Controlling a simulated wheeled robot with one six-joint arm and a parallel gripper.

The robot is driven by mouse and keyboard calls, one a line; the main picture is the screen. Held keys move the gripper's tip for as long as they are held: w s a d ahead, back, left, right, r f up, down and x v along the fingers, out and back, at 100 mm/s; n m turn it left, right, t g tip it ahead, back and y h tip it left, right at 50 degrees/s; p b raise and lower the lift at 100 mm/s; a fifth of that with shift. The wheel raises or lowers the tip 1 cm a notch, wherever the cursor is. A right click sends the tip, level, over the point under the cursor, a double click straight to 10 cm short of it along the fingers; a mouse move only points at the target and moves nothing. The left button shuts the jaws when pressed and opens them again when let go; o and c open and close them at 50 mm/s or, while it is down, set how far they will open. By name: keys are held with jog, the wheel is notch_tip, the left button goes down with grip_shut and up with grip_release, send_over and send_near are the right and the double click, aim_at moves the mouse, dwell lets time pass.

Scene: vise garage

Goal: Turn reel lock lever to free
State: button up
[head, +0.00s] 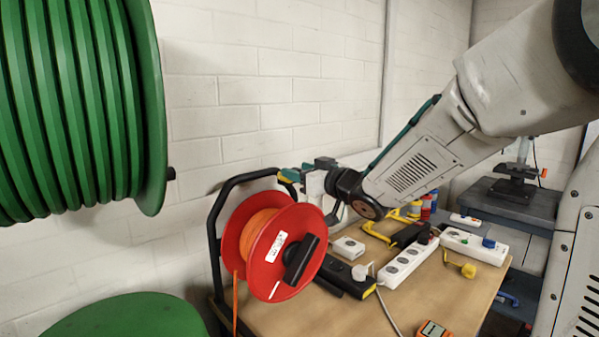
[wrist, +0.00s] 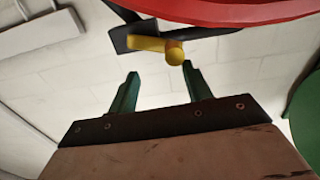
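The red reel (head: 270,245) with orange cord hangs in a black tube stand, its face turned toward the head camera. Its rim (wrist: 230,10) fills the top of the wrist view. A yellow lock lever (wrist: 158,47) with a rounded end sits on a black part of the stand just below that rim. In the head view, a small yellow bit (head: 287,179) shows by the stand's top, partly hidden by my fingers. My gripper (wrist: 160,72) is open and empty. Its two green fingers point at the lever, one either side, with a gap before it. My gripper also shows in the head view (head: 296,175).
A wooden bench (head: 350,315) holds power strips (head: 408,263), a yellow clamp (head: 378,235) and an orange meter (head: 433,330). A large green hose reel (head: 80,100) is at left. A white wall (head: 270,70) stands close behind the red reel.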

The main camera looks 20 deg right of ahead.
jog(key=shift+a+f, duration=0.2)
jog(key=shift+a, duration=0.1)
jog(key=shift+s, duration=0.15)
jog(key=v, duration=0.8)
jog(key=shift+s+d, duration=0.25)
jog(key=shift+s, duration=0.1)
dwell(0.5)
jog(key=shift+r, duration=0.1)
